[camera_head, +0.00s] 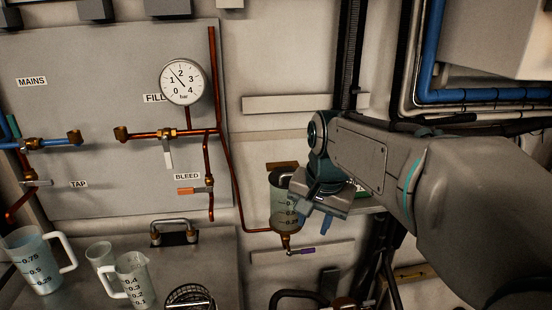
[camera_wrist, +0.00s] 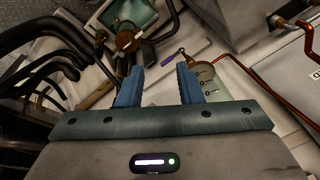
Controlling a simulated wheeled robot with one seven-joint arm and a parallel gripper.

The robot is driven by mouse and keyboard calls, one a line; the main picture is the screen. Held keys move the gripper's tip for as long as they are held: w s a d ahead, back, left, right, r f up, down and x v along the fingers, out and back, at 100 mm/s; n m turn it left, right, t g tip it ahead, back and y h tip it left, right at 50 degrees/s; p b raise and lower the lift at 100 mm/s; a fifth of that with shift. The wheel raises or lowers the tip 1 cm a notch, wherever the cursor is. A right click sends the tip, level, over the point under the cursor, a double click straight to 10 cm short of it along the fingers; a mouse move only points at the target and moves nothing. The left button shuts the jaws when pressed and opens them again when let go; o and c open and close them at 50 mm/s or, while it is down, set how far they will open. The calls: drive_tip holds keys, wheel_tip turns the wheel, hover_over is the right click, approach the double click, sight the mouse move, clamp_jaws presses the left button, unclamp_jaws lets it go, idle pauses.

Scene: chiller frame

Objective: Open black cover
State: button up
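A clear graduated vessel (camera_head: 283,207) hangs on the wall at the centre of the head view, with a copper fitting and a purple-handled valve (camera_head: 302,251) under it. My gripper (camera_head: 312,222) is just right of the vessel in that view, blue fingers pointing down. In the wrist view my gripper (camera_wrist: 159,82) has its fingers apart with nothing held between them. The vessel (camera_wrist: 208,82) shows there just right of the right finger; its cover cannot be made out.
A grey panel (camera_head: 110,120) carries a pressure gauge (camera_head: 182,82) and copper pipes. Clear jugs (camera_head: 38,262) stand on the grey surface at lower left. Black hoses (camera_wrist: 40,65) run at the left of the wrist view.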

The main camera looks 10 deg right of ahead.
sight(291, 174)
drive_tip(key=w+r+m+p, duration=0.3)
drive_tip(key=w+r+m, duration=0.95)
drive_tip(key=w, duration=0.55)
drive_tip(key=shift+n, duration=0.55)
drive_tip(key=x, duration=1.2)
drive_tip(key=shift+s+d+f, duration=0.1)
drive_tip(key=shift+s+f, duration=0.05)
drive_tip(key=shift+f, duration=0.05)
clamp_jaws()
